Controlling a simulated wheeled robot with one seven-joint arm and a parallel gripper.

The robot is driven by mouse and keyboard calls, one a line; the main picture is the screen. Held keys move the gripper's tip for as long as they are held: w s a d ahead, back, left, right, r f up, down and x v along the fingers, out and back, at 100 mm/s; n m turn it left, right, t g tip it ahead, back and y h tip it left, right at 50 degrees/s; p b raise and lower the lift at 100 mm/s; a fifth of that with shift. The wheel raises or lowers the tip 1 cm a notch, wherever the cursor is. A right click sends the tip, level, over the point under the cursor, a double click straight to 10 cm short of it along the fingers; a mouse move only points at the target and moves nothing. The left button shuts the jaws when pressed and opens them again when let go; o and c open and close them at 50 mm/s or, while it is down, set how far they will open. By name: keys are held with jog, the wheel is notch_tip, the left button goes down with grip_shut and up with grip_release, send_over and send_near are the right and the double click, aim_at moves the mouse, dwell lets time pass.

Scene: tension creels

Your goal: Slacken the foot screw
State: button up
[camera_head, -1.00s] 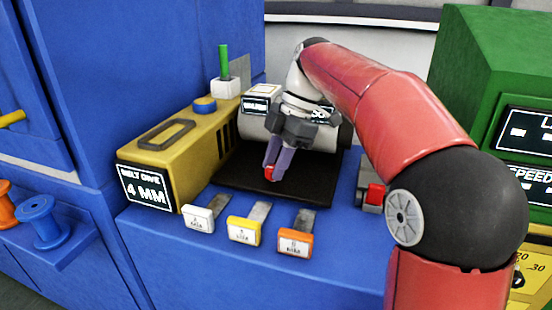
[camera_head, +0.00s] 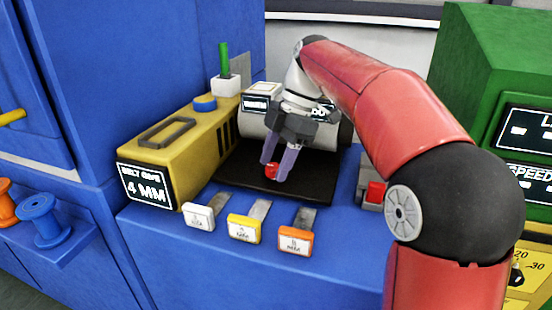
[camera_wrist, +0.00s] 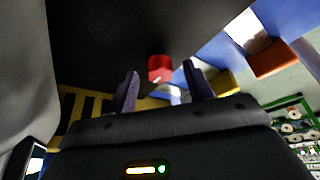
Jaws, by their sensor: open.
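A small red knob (camera_head: 271,170), which may be the foot screw, shows at the tips of my gripper's fingers over the dark plate. In the wrist view the red knob (camera_wrist: 160,67) lies in the gap between the two purple fingertips. My gripper (camera_head: 273,172) is open and points down, with a finger to each side of the knob. I see a gap beside the knob in the wrist view, where my gripper (camera_wrist: 160,72) holds nothing. The knob's lower end is hidden.
The dark plate (camera_head: 310,193) lies before a pale roller (camera_head: 255,126). A yellow "4 MM" block (camera_head: 180,150) stands left. White (camera_head: 198,217), yellow (camera_head: 243,228) and orange (camera_head: 295,242) tagged gauges lie in front. A grey block with a red part (camera_head: 375,192) is right.

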jog(key=v, duration=0.7)
jog(key=shift+d+r, duration=0.15)
jog(key=shift+r, duration=0.2)
